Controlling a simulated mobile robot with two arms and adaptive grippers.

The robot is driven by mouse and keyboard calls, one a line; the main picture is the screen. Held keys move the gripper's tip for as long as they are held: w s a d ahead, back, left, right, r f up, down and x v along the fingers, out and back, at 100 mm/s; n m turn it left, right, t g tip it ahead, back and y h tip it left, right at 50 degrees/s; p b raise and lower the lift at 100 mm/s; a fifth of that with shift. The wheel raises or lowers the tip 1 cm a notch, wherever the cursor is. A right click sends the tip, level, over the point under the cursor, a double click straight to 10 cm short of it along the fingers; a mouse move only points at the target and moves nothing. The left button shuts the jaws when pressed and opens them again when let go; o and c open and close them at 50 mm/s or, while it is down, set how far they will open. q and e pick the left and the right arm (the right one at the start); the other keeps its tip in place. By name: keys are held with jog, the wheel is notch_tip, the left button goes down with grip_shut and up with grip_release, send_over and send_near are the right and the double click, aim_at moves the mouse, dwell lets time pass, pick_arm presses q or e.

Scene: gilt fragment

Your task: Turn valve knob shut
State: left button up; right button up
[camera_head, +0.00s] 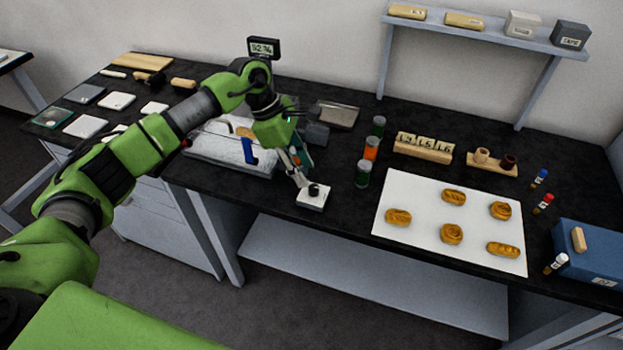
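The knob's turn position cannot be made out. My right gripper is not in view.
Several cans, one an orange can (371,148), stand right of my gripper. A white sheet (430,222) with several golden pieces lies further right. A tray with a blue-handled tool (248,151) is at left. A blue box (590,253) stands at far right.

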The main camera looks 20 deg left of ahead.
aim_at(314, 187)
pick_arm(q)
jog(key=p+x, duration=0.1)
jog(key=x, duration=0.4)
jog(key=shift+d+f, duration=0.2)
jog(key=shift+f, duration=0.15)
grip_shut()
